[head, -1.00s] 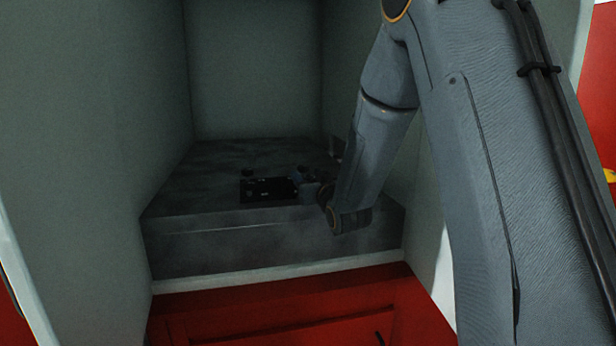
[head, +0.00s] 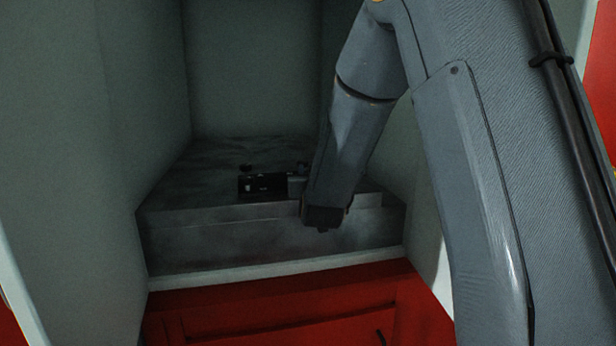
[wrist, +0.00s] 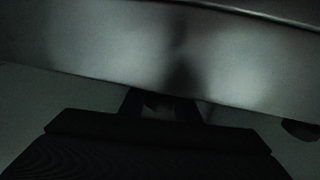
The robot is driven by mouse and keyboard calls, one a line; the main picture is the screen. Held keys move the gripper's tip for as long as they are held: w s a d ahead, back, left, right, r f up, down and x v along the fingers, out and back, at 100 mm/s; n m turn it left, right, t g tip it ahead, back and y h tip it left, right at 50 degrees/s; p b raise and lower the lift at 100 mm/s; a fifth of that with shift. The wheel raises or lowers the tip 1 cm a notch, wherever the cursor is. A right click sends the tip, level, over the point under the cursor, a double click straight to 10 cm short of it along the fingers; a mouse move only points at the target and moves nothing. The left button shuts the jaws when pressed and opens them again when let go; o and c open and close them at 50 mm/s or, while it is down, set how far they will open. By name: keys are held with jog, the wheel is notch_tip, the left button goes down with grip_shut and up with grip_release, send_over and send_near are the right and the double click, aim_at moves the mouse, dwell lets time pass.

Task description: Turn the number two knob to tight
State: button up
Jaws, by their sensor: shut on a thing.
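A small black control box (head: 262,184) sits on the grey block. A dark knob (head: 246,168) stands at its left rear, clear of my gripper. My gripper (head: 296,184) is at the box's right end, low over the block, and my wrist hides much of it. The wrist view is very dark. There, my gripper's two fingers (wrist: 160,106) are shut on a small dark part (wrist: 156,100), which looks like a knob. I cannot read a number or a tight mark, and cannot tell how far the knob is turned.
The grey block (head: 210,235) fills the floor of a recess with pale walls (head: 75,120) on the left and behind. Its top left of the box is bare. A red panel (head: 290,305) lies below the front edge. My arm covers the right side.

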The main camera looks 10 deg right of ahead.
jog(key=m+g+h, duration=0.1)
jog(key=m+h, duration=0.1)
jog(key=h, duration=0.1)
jog(key=d+m+g+h, duration=0.1)
jog(key=m+h, duration=0.1)
jog(key=h, duration=0.1)
jog(key=shift+s, duration=0.2)
jog(key=shift+s+d+m+g+h+p, duration=0.2)
jog(key=shift+d+m+g+h+p, duration=0.1)
jog(key=shift+m+g+h, duration=0.7)
jog(key=shift+s+d+m+g+h+p, duration=0.15)
jog(key=shift+m+g+h+p, duration=0.15)
jog(key=shift+m+g+h, duration=0.6)
jog(key=shift+s+d+m+g+h+p, duration=0.2)
jog(key=shift+d+m+g+h+p, duration=0.1)
jog(key=shift+m+g+h, duration=0.65)
jog(key=shift+h, duration=0.25)
jog(key=shift+r, duration=0.1)
jog(key=o, duration=1)
jog(key=shift+o, duration=0.2)
jog(key=b+v, duration=0.2)
jog(key=v, duration=0.6)
